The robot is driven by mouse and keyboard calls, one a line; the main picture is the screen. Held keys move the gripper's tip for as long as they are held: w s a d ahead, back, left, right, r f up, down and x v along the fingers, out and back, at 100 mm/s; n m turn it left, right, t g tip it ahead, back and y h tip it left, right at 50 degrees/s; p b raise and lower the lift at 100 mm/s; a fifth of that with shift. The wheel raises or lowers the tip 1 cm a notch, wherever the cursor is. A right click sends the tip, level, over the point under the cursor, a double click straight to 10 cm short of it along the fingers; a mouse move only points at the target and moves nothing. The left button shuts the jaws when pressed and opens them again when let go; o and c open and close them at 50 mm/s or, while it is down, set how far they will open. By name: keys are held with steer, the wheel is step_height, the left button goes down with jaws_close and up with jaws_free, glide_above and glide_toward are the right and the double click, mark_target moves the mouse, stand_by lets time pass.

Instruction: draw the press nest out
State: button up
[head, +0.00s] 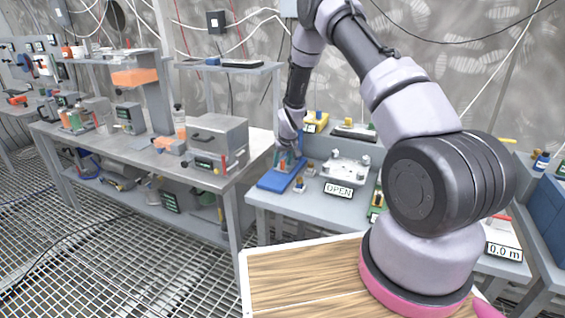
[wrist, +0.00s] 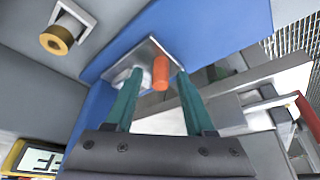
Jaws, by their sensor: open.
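The press with a blue base (head: 275,181) stands at the left end of the grey bench in the head view. The blue base (wrist: 222,30) also fills the upper part of the wrist view. On it is a small metal plate, which looks like the nest (wrist: 152,48), with an upright orange peg (wrist: 161,73). My gripper (wrist: 159,76) is open, its two teal fingers on either side of the orange peg with gaps showing. In the head view my gripper (head: 289,160) is low over the press and partly hides it.
Right of the press stand a light fixture with pale knobs (head: 346,167) and an OPEN sign (head: 338,190). A brass knob (wrist: 57,40) is near the press in the wrist view. A grey steel box (head: 215,143) sits on the left table. A gap separates the two tables.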

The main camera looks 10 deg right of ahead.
jaws_close()
stand_by(1.4)
